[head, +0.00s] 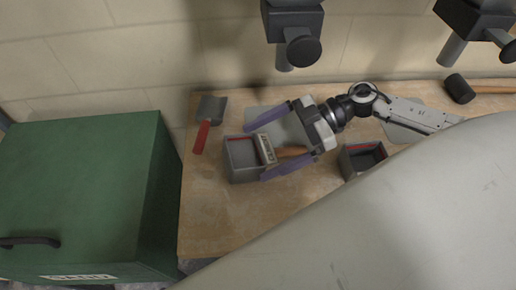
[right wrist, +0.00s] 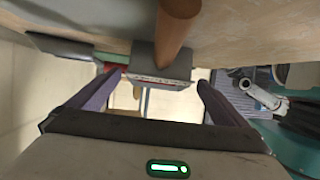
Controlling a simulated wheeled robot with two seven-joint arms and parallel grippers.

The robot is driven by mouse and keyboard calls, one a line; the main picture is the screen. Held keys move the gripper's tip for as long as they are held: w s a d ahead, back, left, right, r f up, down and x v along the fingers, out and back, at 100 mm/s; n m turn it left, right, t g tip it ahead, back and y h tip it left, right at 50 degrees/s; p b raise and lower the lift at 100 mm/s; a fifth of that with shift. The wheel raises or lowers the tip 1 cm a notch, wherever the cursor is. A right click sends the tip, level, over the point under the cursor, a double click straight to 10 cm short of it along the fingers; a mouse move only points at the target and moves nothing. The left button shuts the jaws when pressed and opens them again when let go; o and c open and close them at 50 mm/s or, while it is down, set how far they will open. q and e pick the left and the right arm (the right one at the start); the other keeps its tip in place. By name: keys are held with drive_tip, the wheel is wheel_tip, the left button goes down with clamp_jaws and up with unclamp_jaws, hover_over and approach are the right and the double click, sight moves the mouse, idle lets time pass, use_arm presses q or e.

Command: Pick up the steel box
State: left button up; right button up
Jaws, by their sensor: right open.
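A grey open steel box (head: 240,172) with a red line along its inner rim stands on the wooden bench in the head view. A similar grey box (head: 362,158) stands further right, partly hidden by a pale surface; I cannot tell which one is meant. My right gripper (head: 257,151) is open. Its purple fingers reach to either side of the left box's right part and a brush-like tool there. The tool's wooden handle (head: 292,152) points back between the fingers; it also shows in the right wrist view (right wrist: 178,25). My left gripper is not in view.
A red-handled trowel (head: 201,138) lies left of the left box. A green case (head: 80,190) stands beside the bench (head: 205,225). A black mallet (head: 460,89) lies at the back right. Dark fixtures (head: 292,25) hang above the back edge. The bench's front left is clear.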

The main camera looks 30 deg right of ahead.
sight(244, 164)
drive_tip(key=x, duration=0.5)
drive_tip(key=shift+w+a+f, duration=0.1)
drive_tip(key=shift+w+f, duration=0.05)
drive_tip(key=shift+f, duration=0.1)
drive_tip(key=c, duration=1.4)
drive_tip(key=shift+r, duration=0.15)
drive_tip(key=c, duration=0.3)
